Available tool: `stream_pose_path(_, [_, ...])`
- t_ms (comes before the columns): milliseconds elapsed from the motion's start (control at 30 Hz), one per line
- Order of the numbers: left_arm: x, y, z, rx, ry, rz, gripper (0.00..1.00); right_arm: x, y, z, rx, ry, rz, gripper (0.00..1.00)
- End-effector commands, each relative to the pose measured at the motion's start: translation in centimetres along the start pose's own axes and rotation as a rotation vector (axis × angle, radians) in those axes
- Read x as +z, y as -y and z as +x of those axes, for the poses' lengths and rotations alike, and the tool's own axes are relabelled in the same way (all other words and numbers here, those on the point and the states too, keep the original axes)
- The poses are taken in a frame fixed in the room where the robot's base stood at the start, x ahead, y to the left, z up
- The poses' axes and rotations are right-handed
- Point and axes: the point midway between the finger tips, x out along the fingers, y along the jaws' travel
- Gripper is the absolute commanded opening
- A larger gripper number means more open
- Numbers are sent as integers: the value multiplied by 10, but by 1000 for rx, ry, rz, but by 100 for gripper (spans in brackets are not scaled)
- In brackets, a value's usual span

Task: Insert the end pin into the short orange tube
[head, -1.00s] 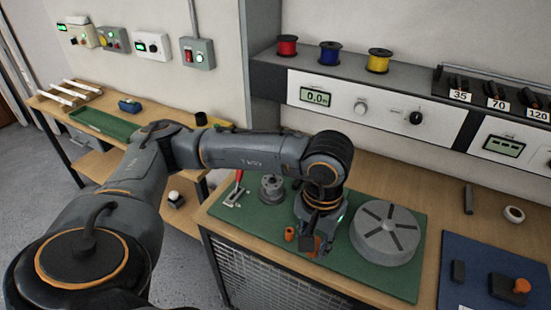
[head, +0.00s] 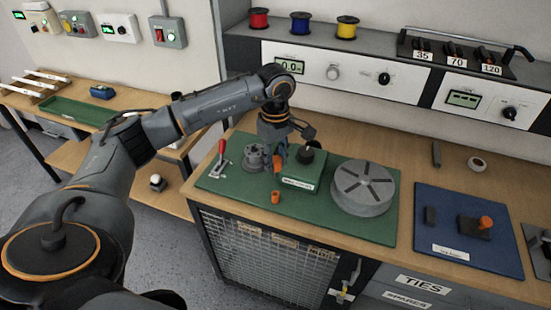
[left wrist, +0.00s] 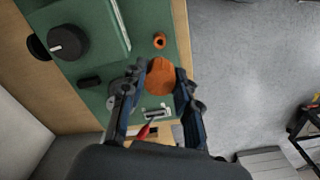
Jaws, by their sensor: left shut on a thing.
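The short orange tube (head: 275,197) stands upright on the green mat (head: 225,186) near its front edge. It also shows in the left wrist view as a small orange ring (left wrist: 159,41) with a dark hole. My left gripper (head: 281,150) is shut on an orange piece (left wrist: 160,77), which I take to be the end pin. The piece is above and behind the tube, apart from it. Its far end is hidden in both views. My right gripper is not in view.
A grey slotted drum (head: 363,187) stands right of the tube. A green box with a black knob (head: 312,157), a grey round fixture (head: 256,157) and a red-handled clamp (head: 221,150) stand close by. A blue mat (head: 440,220) lies right. The mat's front strip is clear.

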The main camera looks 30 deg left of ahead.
Motion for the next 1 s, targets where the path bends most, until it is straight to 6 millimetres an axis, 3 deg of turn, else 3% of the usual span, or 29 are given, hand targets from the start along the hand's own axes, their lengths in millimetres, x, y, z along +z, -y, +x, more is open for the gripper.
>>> stream_pose_path(133, [0, 0, 1, 1, -1, 1, 0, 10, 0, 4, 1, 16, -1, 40])
stream_pose_path(733, [1, 0, 52, -1, 0, 3, 0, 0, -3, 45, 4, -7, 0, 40])
stream_pose_path(1000, [1, 0, 60, 0, 0, 3, 0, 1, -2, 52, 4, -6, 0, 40])
